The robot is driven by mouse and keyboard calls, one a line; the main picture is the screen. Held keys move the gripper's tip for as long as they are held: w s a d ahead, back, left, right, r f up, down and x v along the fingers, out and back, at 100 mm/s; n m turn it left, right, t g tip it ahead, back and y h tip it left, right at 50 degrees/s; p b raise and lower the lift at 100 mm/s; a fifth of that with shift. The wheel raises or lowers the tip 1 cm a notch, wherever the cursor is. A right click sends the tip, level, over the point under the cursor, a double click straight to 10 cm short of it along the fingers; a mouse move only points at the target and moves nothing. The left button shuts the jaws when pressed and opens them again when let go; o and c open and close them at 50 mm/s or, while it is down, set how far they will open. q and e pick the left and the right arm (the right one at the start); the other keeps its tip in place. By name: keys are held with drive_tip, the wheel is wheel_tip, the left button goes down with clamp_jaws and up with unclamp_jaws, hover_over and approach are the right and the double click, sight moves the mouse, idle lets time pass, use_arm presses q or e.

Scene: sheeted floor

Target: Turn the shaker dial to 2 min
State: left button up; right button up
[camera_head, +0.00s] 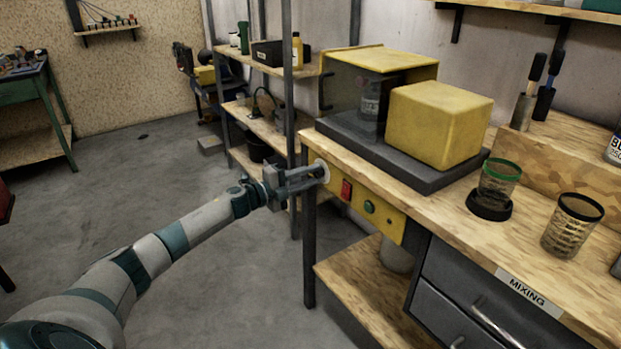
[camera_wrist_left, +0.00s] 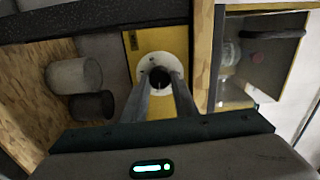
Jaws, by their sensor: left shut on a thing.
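The shaker (camera_head: 437,124) is a yellow and grey machine on the wooden bench, with a can behind its clear front. The dial (camera_wrist_left: 160,78) is a dark round knob on a pale disc in the left wrist view. My left gripper (camera_head: 322,172) is shut on the dial, its fingers on either side of it. The dial's markings are too small to read. My right gripper is not in view.
A green-rimmed cup (camera_head: 498,178) stands in a black ring on the bench, beside a black-rimmed cup (camera_head: 571,226). Grey drawers (camera_head: 470,300) are below. A shelf rack (camera_head: 265,125) stands behind my left gripper. The floor (camera_head: 150,190) at left is clear.

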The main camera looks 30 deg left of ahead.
use_arm(q)
drive_tip(key=shift+f, duration=0.1)
drive_tip(key=o, duration=1.1)
drive_tip(key=shift+c, duration=0.2)
drive_tip(key=shift+s, duration=0.1)
drive_tip(key=shift+v, duration=0.8)
drive_tip(key=b+v, duration=0.1)
drive_tip(key=v, duration=1.4)
drive_tip(key=shift+s+a, duration=0.2)
drive_tip(key=shift+s, duration=0.1)
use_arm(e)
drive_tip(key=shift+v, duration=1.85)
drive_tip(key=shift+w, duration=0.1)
